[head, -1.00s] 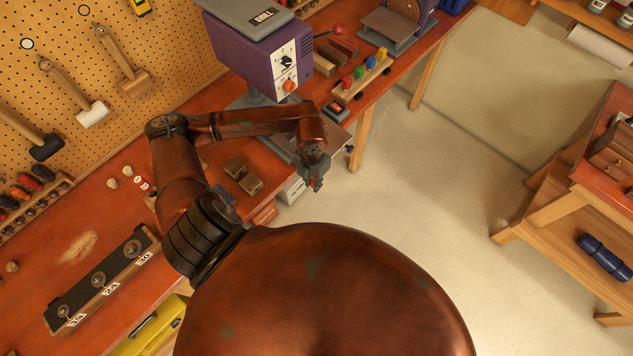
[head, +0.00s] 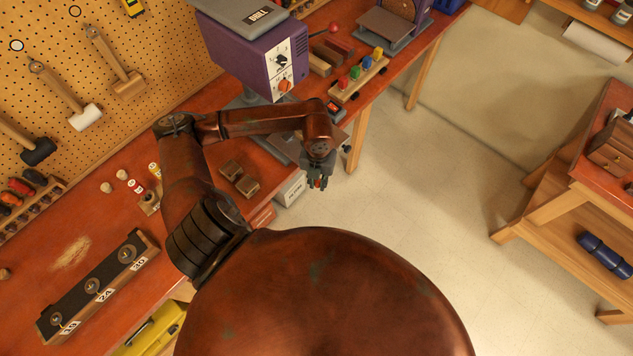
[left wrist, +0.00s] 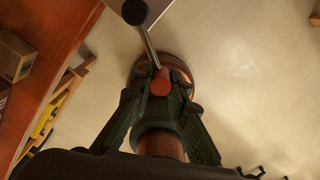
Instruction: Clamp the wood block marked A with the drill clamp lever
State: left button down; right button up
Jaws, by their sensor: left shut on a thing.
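My left gripper (head: 318,184) hangs beside the drill press, just off the front edge of the bench. In the left wrist view its fingers (left wrist: 160,92) are closed around the red knob of the drill clamp lever (left wrist: 149,45). The lever's thin rod runs up to a dark pivot (left wrist: 135,12) at a grey plate. The purple drill press (head: 256,60) stands behind my arm, which hides much of its lower part. I cannot make out the wood block marked A or its letter. My right gripper is in neither view.
Two small brown blocks (head: 238,178) lie on the red bench left of the gripper. A numbered drill-bit rack (head: 100,284) sits at the lower left. The floor on the right is open.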

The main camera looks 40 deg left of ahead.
pick_arm(q)
jog(key=shift+w+a+r, duration=0.1)
jog(key=shift+w+r, duration=0.1)
jog(key=shift+w, duration=0.25)
jog(key=c, duration=1.8)
grip_release()
jog(key=shift+f, duration=0.15)
jog(key=shift+c, duration=0.2)
jog(key=shift+s, duration=0.15)
notch_tip(320, 180, up, 12)
